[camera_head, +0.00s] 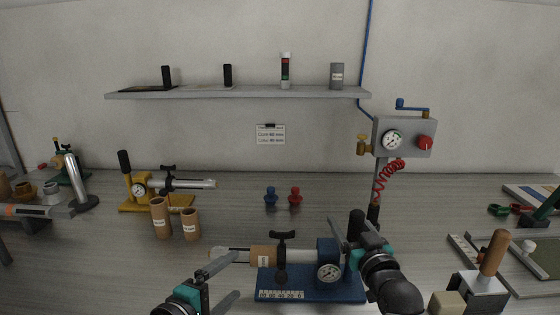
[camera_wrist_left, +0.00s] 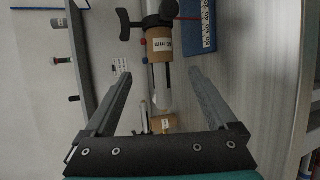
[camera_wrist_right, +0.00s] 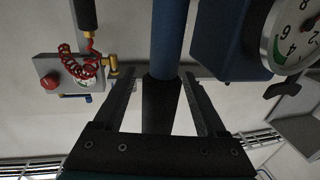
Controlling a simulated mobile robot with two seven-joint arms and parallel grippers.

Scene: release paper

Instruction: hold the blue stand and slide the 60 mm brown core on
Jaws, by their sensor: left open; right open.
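The blue stand (camera_head: 327,280) with a round gauge sits at the front centre of the table, its silver shaft (camera_head: 228,254) pointing left. A brown core (camera_head: 263,257) is around that shaft, near a black clamp knob. Its label reads 60 mm in the left wrist view (camera_wrist_left: 160,47). My left gripper (camera_head: 236,274) is open by the shaft's free end; in its wrist view the shaft lies between the fingers, the core beyond the tips. My right gripper (camera_wrist_right: 160,75) is open, with the black grip (camera_wrist_right: 158,103) of a blue lever between its fingers. Contact there cannot be told.
Two brown cores (camera_head: 160,217) (camera_head: 191,224) stand upright at left, before a yellow stand (camera_head: 155,207). Blue (camera_head: 271,196) and red (camera_head: 295,195) knobs stand behind. A grey gauge box (camera_head: 404,137) is on a post at right. A wooden-handled tool (camera_head: 493,253) stands front right.

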